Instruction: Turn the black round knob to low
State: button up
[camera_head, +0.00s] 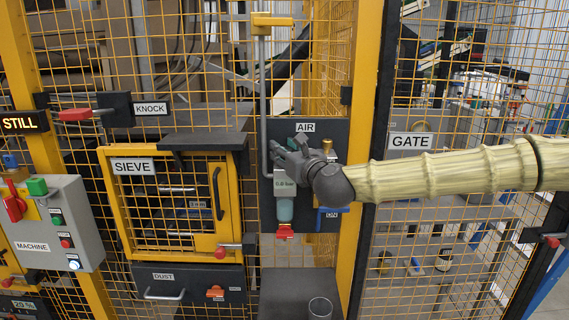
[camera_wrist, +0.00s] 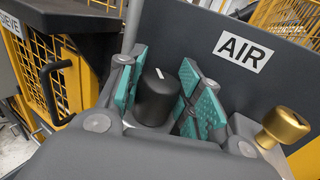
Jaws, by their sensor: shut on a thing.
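The black round knob (camera_wrist: 155,98) is in the wrist view, on the dark AIR panel (camera_wrist: 205,22), left of the AIR label. It has a short white mark on its top, near the upper edge. My gripper (camera_wrist: 157,75) has its teal-padded fingers on both sides of the knob and is shut on it. In the head view my gripper (camera_head: 284,157) reaches in from the right to the AIR panel (camera_head: 338,130) and hides the knob. No low marking is readable in either view.
A brass knob (camera_wrist: 286,125) stands close to the right finger. Below my gripper hang a clear bowl (camera_head: 285,209) and a red valve handle (camera_head: 285,231). A grey pipe (camera_head: 263,110) runs down at the left. The yellow SIEVE door (camera_head: 114,205) is further left.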

jog(key=shift+d+n+g+y+b, duration=0.1)
jog(key=shift+n+g+y+b, duration=0.85)
jog(key=shift+y, duration=0.45)
jog(key=o, duration=1.1)
jog(key=shift+c, duration=0.2)
jog(key=shift+r, duration=0.1)
notch_tip(320, 180, up, 10)
jog(key=shift+f, duration=0.1)
